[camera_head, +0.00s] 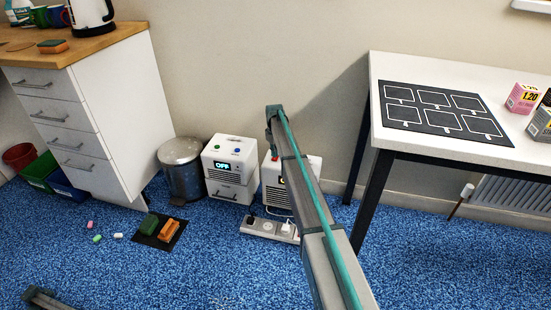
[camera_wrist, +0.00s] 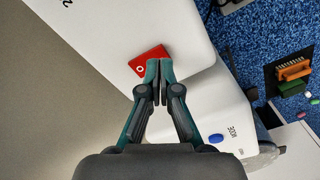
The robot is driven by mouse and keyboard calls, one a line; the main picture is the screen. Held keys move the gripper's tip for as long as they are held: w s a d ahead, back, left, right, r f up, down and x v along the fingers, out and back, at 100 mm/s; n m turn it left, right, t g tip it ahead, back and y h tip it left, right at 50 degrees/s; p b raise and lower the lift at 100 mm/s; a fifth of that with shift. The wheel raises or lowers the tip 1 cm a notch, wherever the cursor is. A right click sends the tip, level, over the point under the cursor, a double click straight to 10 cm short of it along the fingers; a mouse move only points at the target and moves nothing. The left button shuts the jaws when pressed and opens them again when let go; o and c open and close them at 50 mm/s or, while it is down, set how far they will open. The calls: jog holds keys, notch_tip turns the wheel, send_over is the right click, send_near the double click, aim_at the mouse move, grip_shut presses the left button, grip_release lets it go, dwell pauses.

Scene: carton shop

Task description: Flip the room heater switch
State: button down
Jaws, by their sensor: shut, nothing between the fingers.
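The white heater (camera_head: 313,166) stands on the floor near the wall, partly hidden behind my arm. In the wrist view its white face (camera_wrist: 100,30) fills the upper middle. On it is a red rocker switch (camera_wrist: 143,60) with a white ring mark. My gripper (camera_wrist: 160,65) is shut and empty, its fingertips together over the switch's lower edge. The tips hide part of the switch, and I cannot tell whether they touch it.
Left of the heater stands a white unit (camera_head: 231,158) with an "OFF" display, then a metal bin (camera_head: 181,170). A power strip (camera_head: 268,229) lies in front. A white table (camera_head: 455,65) is at right, a drawer cabinet (camera_head: 115,120) at left. Blue carpet in front is mostly clear.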

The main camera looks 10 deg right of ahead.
aim_at(275, 159)
jog(key=shift+f, duration=1)
dwell(0.5)
jog(key=shift+r, duration=0.15)
jog(key=shift+r+p, duration=2.7)
jog(key=shift+r, duration=0.7)
